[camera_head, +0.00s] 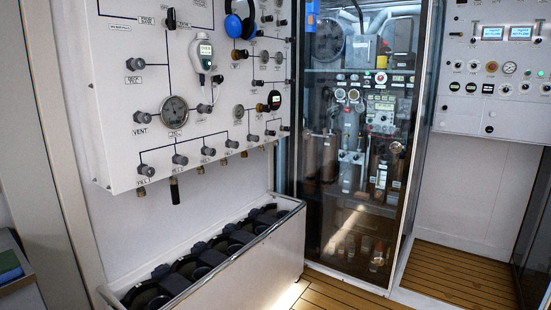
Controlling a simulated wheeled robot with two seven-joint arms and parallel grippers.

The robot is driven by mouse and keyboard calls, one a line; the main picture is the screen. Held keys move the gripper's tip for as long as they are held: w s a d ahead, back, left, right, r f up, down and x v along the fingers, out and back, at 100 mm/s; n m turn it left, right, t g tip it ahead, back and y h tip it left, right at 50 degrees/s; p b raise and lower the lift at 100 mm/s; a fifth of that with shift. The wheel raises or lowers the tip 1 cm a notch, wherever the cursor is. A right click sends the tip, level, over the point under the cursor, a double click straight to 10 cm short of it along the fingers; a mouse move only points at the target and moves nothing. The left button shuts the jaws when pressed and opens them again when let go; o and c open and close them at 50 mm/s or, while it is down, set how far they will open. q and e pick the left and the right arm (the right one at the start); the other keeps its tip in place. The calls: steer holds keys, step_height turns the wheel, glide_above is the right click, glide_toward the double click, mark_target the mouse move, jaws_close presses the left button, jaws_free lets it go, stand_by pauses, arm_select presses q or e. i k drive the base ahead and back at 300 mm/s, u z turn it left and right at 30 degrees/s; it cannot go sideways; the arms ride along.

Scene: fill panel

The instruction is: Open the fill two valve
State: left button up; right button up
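The white fill panel (110,80) hangs on the wall at the left and shows dark lines, knobs and gauges. A row of dark valve knobs runs along its lower part. The leftmost knob (147,170) has a small label below it that seems to read as a fill label. The second knob from the left (180,159), likely the fill two valve, sits to its right. A third knob (208,151) follows. The labels are too small to read surely, and I cannot tell whether the valves are open or closed. Neither of my grippers is in view.
A white-walled trough (262,270) with several black cylinders stands below the panel. A short black hose end (175,190) hangs under the second knob. A glass-fronted cabinet (355,150) stands to the right. Wooden floor (465,275) is clear at the right.

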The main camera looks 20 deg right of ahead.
mark_target(184, 161)
steer(key=z, duration=0.15)
steer(key=k, duration=0.6)
steer(key=z, duration=1.15)
steer(key=i, duration=1.2)
steer(key=z, duration=0.3)
steer(key=i, duration=1.25)
steer(key=u, duration=0.9)
